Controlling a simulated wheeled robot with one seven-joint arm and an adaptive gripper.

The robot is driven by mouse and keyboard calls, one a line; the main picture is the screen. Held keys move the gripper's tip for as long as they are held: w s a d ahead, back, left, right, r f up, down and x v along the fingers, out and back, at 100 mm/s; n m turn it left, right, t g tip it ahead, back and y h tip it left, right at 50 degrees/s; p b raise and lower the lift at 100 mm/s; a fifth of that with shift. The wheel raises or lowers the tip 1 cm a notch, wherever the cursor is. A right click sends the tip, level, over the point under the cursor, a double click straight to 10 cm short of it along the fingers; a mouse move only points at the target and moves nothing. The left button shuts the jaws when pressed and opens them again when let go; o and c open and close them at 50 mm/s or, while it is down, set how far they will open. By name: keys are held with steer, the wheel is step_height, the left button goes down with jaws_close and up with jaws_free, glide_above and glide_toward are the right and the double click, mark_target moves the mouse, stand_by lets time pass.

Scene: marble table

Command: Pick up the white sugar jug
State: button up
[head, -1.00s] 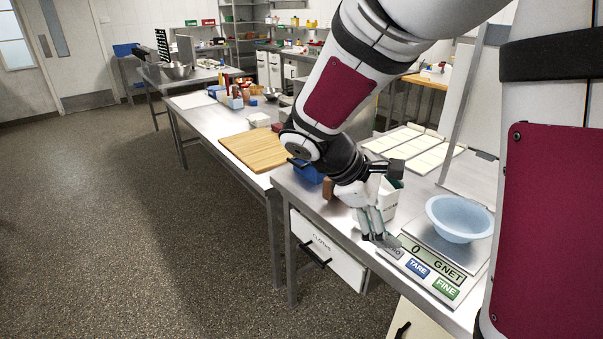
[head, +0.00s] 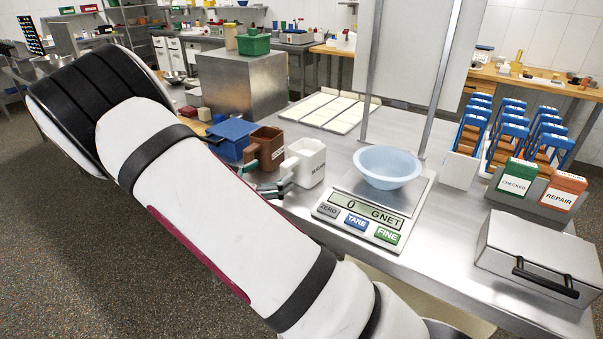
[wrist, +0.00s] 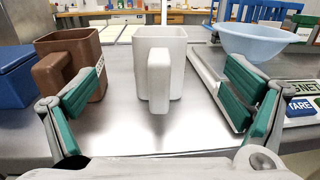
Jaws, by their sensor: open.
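The white sugar jug (head: 309,161) stands upright on the metal table, beside a brown jug (head: 266,147) and left of the scale. In the wrist view the white jug (wrist: 176,58) is centred, with its handle facing me. My gripper (wrist: 163,88) is open, its green-padded fingers spread wide to the left and right of the jug's handle in the picture. The jug looks to lie just ahead of the fingers; I see no contact. In the head view my gripper (head: 272,187) is low at the jug's near left side, partly hidden by my arm.
The brown jug (wrist: 73,66) and a blue box (wrist: 15,86) stand close on the left. On the right is a scale (head: 360,222) bearing a blue bowl (head: 388,166). A metal box (head: 538,262) lies at the far right. Bare table lies before the jug.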

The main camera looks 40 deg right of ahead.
mark_target(298, 156)
steer(key=x, duration=1.1)
steer(key=shift+w+d+f, duration=0.1)
steer(key=shift+w+d, duration=0.05)
steer(key=shift+c, duration=0.3)
steer(key=c, duration=2)
step_height(298, 156, up, 10)
steer(key=shift+r+p, duration=0.1)
steer(key=shift+p, duration=0.25)
steer(key=o, duration=1.3)
steer(key=c, duration=0.5)
